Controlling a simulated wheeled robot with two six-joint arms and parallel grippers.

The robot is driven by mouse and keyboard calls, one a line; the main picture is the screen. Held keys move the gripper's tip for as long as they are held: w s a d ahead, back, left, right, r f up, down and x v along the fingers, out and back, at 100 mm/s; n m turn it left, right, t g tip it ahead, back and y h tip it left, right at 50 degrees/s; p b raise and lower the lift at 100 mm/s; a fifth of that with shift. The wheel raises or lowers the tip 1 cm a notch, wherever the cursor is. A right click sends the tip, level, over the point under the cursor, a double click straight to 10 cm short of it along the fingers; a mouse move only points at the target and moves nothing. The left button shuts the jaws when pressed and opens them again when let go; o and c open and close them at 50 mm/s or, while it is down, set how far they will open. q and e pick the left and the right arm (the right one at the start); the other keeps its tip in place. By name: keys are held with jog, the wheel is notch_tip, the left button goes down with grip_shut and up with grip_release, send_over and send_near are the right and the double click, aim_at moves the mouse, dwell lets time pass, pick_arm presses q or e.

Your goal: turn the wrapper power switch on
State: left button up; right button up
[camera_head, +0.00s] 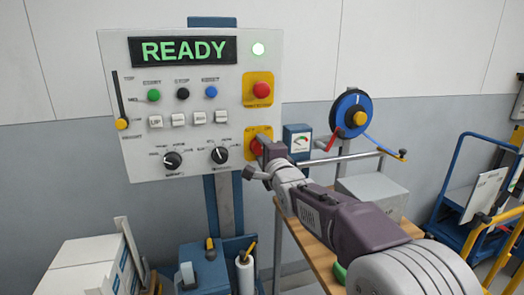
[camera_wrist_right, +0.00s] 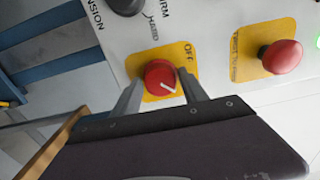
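The wrapper power switch is a red rotary knob (camera_head: 256,147) on a yellow plate at the lower right of the white control panel (camera_head: 140,100). Another label end is hidden. My right gripper (camera_head: 254,156) is at the switch. My left gripper is not in view.
A red mushroom button (camera_head: 261,90) on a yellow plate sits above the switch. The display (camera_head: 183,50) reads READY in green, beside a lit lamp (camera_head: 258,49). A gauge box (camera_head: 297,139) and a blue strap reel (camera_head: 352,112) are to the right.

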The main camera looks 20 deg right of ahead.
jog(key=shift+o, duration=0.6)
jog(key=s, duration=0.9)
jog(key=shift+d+b, duration=0.15)
jog(key=shift+b, duration=0.2)
